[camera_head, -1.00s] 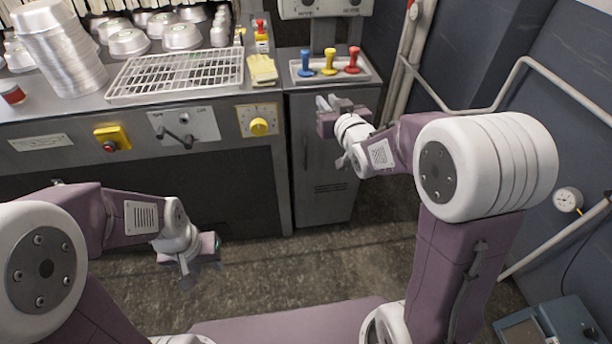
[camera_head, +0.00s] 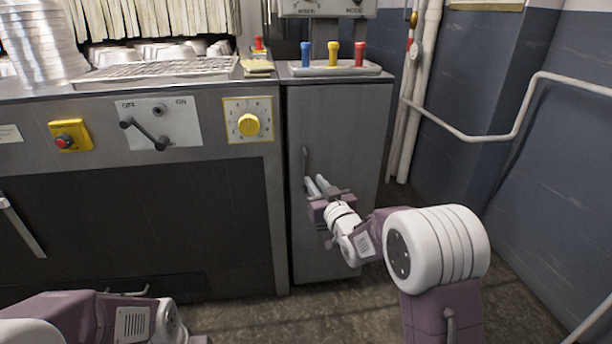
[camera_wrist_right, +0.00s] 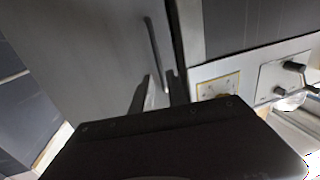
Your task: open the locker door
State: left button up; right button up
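The locker is a grey metal cabinet at the right end of the counter. Its door (camera_head: 345,135) looks shut in the head view and fills the left of the right wrist view (camera_wrist_right: 95,50). A thin vertical handle (camera_head: 305,162) is on the door's left side; it also shows in the right wrist view (camera_wrist_right: 154,50). My right gripper (camera_head: 316,185) is open, its two fingers apart at the handle's lower end. In the right wrist view the handle's lower end appears between the fingers; contact cannot be told. My left arm shows at bottom left, its fingers out of frame.
Blue, yellow and red levers (camera_head: 333,54) stand in a tray on the locker top. Left of it is a counter front with a yellow dial (camera_head: 248,124) and a switch panel (camera_head: 158,124). White pipes (camera_head: 480,137) run along the right wall. Floor before the locker is clear.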

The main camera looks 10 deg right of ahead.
aim_at(307, 171)
jog(key=w+b, duration=0.1)
jog(key=w, duration=0.2)
jog(key=w+a+b, duration=0.1)
jog(key=w, duration=0.2)
jog(key=shift+w+a+f+b, duration=0.15)
jog(key=shift+w+f+b, duration=0.05)
jog(key=shift+b, duration=0.1)
jog(key=shift+w+a+r, duration=0.15)
jog(key=shift+w, duration=0.55)
grip_shut()
dwell(0.4)
